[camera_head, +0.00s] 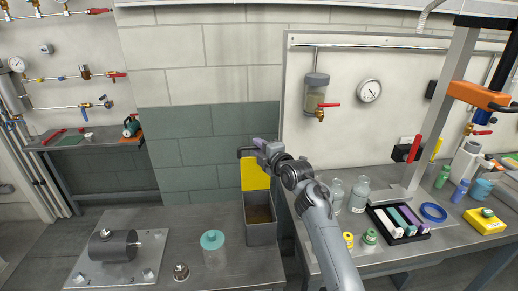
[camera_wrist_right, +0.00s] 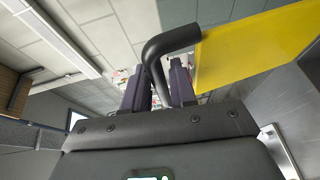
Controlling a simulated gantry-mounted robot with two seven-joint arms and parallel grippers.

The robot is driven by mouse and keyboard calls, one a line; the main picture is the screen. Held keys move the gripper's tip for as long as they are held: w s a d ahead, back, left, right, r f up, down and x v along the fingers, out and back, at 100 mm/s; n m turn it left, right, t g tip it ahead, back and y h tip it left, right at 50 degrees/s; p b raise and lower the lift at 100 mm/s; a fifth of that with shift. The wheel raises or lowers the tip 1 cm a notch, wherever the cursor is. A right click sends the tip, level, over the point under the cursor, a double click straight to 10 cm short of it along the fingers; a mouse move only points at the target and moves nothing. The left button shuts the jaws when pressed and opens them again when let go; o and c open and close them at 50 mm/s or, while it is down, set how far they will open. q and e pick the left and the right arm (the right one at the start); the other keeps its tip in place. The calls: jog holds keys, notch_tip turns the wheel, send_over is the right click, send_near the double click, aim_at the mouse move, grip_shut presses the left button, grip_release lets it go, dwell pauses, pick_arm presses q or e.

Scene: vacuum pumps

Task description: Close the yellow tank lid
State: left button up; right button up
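The yellow tank lid (camera_head: 255,176) stands upright, open, at the rear of the grey rectangular tank (camera_head: 261,233). The tank's top is open, with a brownish inside. A bent black handle (camera_wrist_right: 168,44) sticks out from the lid (camera_wrist_right: 250,45), which fills the upper right of the right wrist view. My right gripper (camera_head: 264,149) is at the lid's upper edge. In the right wrist view its two dark fingers (camera_wrist_right: 160,85) are close together with the handle between them. They appear shut on it, though the contact is partly hidden. My left gripper is not in view.
A teal-lidded clear jar (camera_head: 214,251) and a dark pump on a metal plate (camera_head: 75,272) stand left of the tank. Bottles (camera_head: 358,196) and a black tray of boxes (camera_head: 381,222) are on the right bench, beside my right arm. The wall is behind the lid.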

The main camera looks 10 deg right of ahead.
jog(key=shift+w+a, duration=0.1)
jog(key=shift+w, duration=0.05)
grip_shut()
dwell(0.4)
jog(key=s+f+n+t+y+b, duration=0.3)
jog(key=s+b, duration=0.4)
jog(key=s, duration=0.4)
jog(key=shift+f+n+t+y+b, duration=0.35)
jog(key=shift+f+t+y, duration=0.25)
jog(key=shift+f+t, duration=0.45)
jog(key=shift+r, duration=0.15)
